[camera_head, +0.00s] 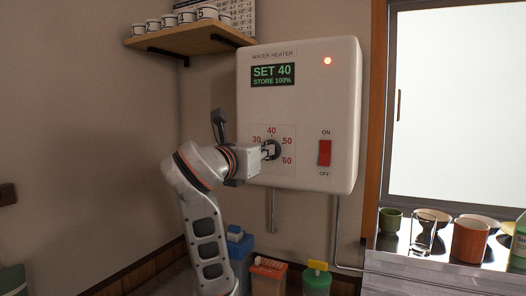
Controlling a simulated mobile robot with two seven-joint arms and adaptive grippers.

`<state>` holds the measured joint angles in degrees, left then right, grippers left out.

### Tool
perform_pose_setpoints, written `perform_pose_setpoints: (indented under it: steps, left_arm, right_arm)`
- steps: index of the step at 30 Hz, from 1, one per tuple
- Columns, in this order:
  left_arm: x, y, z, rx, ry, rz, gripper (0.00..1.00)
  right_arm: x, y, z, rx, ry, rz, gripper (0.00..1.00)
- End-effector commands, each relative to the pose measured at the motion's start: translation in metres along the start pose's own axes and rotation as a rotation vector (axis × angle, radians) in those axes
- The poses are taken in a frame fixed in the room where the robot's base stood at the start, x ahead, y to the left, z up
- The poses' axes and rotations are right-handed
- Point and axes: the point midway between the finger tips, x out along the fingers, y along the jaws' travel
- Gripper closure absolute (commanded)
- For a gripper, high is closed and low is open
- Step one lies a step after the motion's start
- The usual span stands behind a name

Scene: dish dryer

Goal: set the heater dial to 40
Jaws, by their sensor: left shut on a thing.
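The white water heater (300,115) hangs on the wall. Its green display (273,75) reads "SET 40" and "STORE 100%". Below the display is the dark round dial (275,149), with red numbers 30, 40, 50 and 60 around it. My left gripper (266,152) reaches in from the left and is shut on the dial. The gripper hides the dial's left part, and I cannot see clearly where its pointer is. My right gripper is not in view.
A wooden shelf (190,40) with several cups is at upper left. A counter (400,262) with cups and bowls is at lower right. Pipes (338,230) run below the heater.

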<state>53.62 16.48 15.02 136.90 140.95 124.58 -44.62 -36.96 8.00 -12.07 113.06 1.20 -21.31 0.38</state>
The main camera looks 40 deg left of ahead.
Motion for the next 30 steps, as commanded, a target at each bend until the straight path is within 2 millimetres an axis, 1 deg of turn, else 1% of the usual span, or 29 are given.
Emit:
perform_pose_setpoints:
  steps: [1, 2, 3, 12, 15, 17, 20, 24, 30]
  left_arm:
    - [0.000, 0.000, 0.000, 0.000, 0.000, 0.001, 0.83]
    - [0.000, 0.000, 0.000, 0.000, 0.000, 0.001, 0.75]
    - [0.000, 0.000, 0.000, 0.000, 0.000, 0.001, 0.74]
    - [0.000, 0.000, 0.001, -0.001, 0.000, 0.000, 0.74]
    - [0.000, 0.000, 0.005, -0.001, -0.002, 0.000, 0.74]
    - [0.000, 0.001, 0.011, -0.001, -0.003, 0.001, 0.74]
    - [0.000, 0.001, 0.025, 0.001, -0.004, 0.002, 0.74]
    - [-0.001, 0.001, 0.050, -0.001, -0.005, 0.002, 0.74]
    - [-0.001, 0.001, 0.080, -0.001, -0.003, 0.001, 0.74]
  right_arm:
    - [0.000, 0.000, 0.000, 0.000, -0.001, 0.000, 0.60]
    - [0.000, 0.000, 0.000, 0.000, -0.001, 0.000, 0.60]
    - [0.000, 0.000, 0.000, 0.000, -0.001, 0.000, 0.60]
    - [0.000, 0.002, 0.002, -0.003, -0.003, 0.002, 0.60]
    - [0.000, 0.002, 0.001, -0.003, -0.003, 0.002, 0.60]
    - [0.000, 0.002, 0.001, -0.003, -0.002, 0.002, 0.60]
    - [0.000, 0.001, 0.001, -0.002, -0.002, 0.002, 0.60]
    - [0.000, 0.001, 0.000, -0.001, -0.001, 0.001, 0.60]
    - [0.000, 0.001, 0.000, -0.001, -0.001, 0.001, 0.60]
